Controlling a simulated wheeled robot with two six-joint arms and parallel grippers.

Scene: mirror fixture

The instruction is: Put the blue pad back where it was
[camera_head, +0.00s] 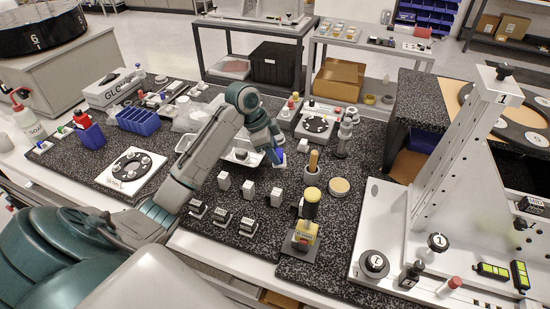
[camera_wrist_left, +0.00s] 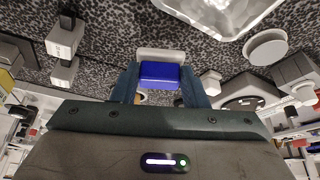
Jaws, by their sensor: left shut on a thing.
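The blue pad (camera_head: 279,156) is small and bright blue, with a whitish part next to it. It shows between the two fingers of my left gripper (camera_head: 275,150) in the head view, above the speckled dark worktop. In the left wrist view the blue pad (camera_wrist_left: 160,73) sits between the fingertips, with a pale block edge (camera_wrist_left: 161,54) just beyond it. My left gripper is shut on the blue pad. I cannot tell whether the pad touches anything below. My right gripper is not in view.
A clear tray (camera_head: 243,155) lies beside the gripper. Several white blocks (camera_head: 249,190) and small black-based stands (camera_head: 221,218) stand in front. A tall white fixture (camera_head: 455,160) stands at the far right.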

